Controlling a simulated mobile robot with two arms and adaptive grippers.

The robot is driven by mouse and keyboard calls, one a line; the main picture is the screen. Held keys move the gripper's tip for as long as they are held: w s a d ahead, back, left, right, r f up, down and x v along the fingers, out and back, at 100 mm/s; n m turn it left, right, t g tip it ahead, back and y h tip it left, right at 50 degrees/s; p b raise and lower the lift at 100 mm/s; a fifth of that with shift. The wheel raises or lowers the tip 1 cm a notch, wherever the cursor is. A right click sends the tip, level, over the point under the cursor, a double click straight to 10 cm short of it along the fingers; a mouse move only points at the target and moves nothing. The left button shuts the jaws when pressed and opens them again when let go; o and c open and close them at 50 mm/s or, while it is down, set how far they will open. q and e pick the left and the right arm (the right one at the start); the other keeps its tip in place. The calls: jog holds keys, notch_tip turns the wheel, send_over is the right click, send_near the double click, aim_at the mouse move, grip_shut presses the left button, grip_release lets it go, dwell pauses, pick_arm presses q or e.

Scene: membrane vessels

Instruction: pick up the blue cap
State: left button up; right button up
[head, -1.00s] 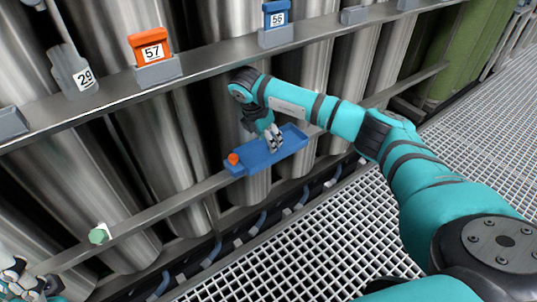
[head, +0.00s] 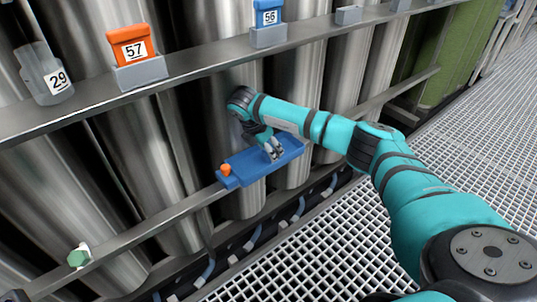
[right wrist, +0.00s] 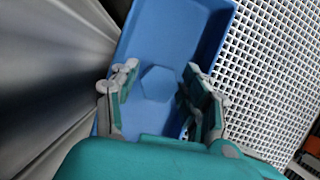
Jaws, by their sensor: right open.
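The blue cap (right wrist: 158,83) is a hexagonal piece lying in the blue tray (right wrist: 172,25), nearly the same colour as the tray. In the right wrist view my right gripper (right wrist: 161,84) is open, with one finger to each side of the cap; I cannot tell whether they touch it. In the head view my right gripper (head: 274,152) points down into the tray (head: 240,178) and the cap cannot be made out there. Only a dark sliver of what may be my left gripper (head: 15,297) shows at the bottom left corner; its fingers are hidden.
An orange cap (head: 225,169) sits at the tray's left end. A green cap (head: 78,257) is on the lower rail. Above, the upper rail carries holders with orange tag 57 (head: 130,48), blue tag 56 (head: 268,14) and grey 29 (head: 47,76). Metal vessels stand close behind; grating (head: 330,235) lies below.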

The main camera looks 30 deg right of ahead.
jog(key=c, duration=0.8)
